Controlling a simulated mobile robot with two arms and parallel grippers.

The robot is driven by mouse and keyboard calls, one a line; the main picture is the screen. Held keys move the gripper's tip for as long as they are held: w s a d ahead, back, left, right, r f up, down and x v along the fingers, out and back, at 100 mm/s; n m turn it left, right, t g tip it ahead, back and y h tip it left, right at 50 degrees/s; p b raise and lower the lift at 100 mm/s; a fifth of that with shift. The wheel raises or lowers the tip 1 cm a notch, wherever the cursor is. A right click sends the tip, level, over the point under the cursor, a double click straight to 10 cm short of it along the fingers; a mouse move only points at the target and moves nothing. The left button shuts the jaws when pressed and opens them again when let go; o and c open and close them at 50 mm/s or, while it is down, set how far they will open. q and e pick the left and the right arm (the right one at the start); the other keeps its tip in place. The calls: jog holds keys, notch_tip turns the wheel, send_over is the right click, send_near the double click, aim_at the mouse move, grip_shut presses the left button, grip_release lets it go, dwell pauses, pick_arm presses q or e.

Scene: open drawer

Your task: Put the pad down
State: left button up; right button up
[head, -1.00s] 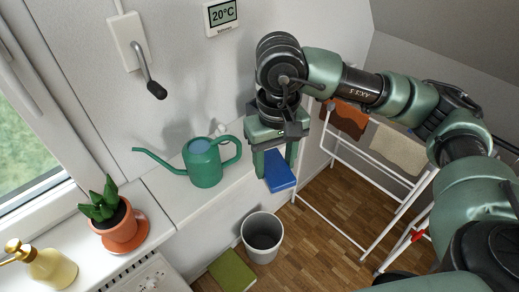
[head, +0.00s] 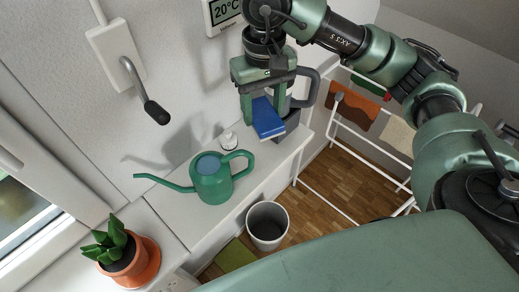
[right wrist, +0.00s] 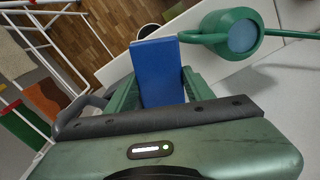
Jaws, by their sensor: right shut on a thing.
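The pad is a flat blue block (head: 268,119) held in my right gripper (head: 263,102), above the right end of the white ledge (head: 215,212). The gripper's green fingers are shut on it, one on each side. In the right wrist view the pad (right wrist: 158,72) sticks out from between the fingers, with the ledge and floor beyond it. The pad looks tilted and apart from the ledge, though its lower edge is close to a dark grey vessel (head: 291,123), and I cannot tell whether they touch. My left gripper is not in view.
A potted plant (head: 119,252) stands further left. A bin (head: 267,226) is on the floor, a drying rack (head: 343,179) at right.

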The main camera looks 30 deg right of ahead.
jog(key=f, duration=0.4)
jog(key=shift+s+f, duration=0.3)
jog(key=shift+s, duration=0.05)
notch_tip(320, 180, down, 2)
jog(key=p, duration=0.2)
send_over(262, 162)
notch_tip(262, 162, down, 6)
jog(key=shift+r, duration=0.2)
notch_tip(262, 162, down, 4)
jog(key=shift+r+p, duration=0.1)
jog(key=shift+p, duration=0.4)
jog(key=shift+f+b, duration=0.35)
jog(key=o, duration=1.2)
jog(key=shift+r, duration=0.1)
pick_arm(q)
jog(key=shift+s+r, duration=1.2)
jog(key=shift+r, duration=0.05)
